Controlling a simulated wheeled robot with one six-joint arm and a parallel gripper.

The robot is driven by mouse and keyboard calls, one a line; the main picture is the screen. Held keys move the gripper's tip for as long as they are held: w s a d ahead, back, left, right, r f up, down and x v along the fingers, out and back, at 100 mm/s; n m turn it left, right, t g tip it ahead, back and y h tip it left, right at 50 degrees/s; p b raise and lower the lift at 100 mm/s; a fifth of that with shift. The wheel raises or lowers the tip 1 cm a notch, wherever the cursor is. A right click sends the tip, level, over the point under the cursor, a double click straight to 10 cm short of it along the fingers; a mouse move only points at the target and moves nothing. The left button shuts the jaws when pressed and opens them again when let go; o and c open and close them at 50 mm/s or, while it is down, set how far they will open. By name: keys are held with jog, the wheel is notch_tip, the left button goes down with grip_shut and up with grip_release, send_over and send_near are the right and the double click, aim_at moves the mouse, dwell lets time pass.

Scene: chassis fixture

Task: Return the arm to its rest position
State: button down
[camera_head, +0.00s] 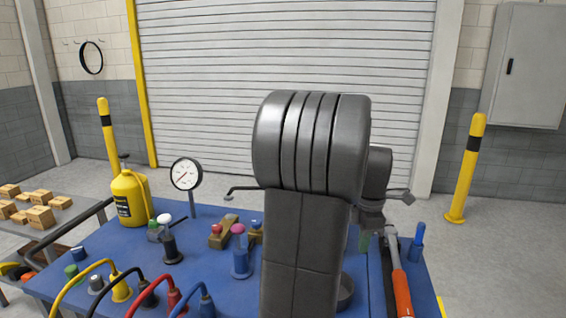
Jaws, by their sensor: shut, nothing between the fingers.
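My arm rises through the middle of the camera_head view, its large dark grey elbow and upright link close to the camera. My gripper (371,220) shows only in part, just right of the upright link, below a smaller grey wrist part. It points down above the right part of the blue table (215,288). It is shut and holds nothing that I can see. Its fingertips are small and partly hidden. A green item (365,241) shows just below it; I cannot tell whether they touch.
An orange-handled tool (402,290) and a blue marker-like piece (418,240) are at the right. A yellow jug (131,198), a dial gauge (186,174), several coloured knobs and looped cables crowd the left. A pink-topped blue post (240,255) stands near my arm. Yellow bollards stand behind.

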notch_tip(320, 180, down, 13)
jog(key=shift+f, duration=0.15)
jog(key=shift+d+f, duration=0.15)
jog(key=shift+d, duration=0.1)
jog(key=shift+d+p, duration=0.3)
jog(key=shift+d, duration=0.5)
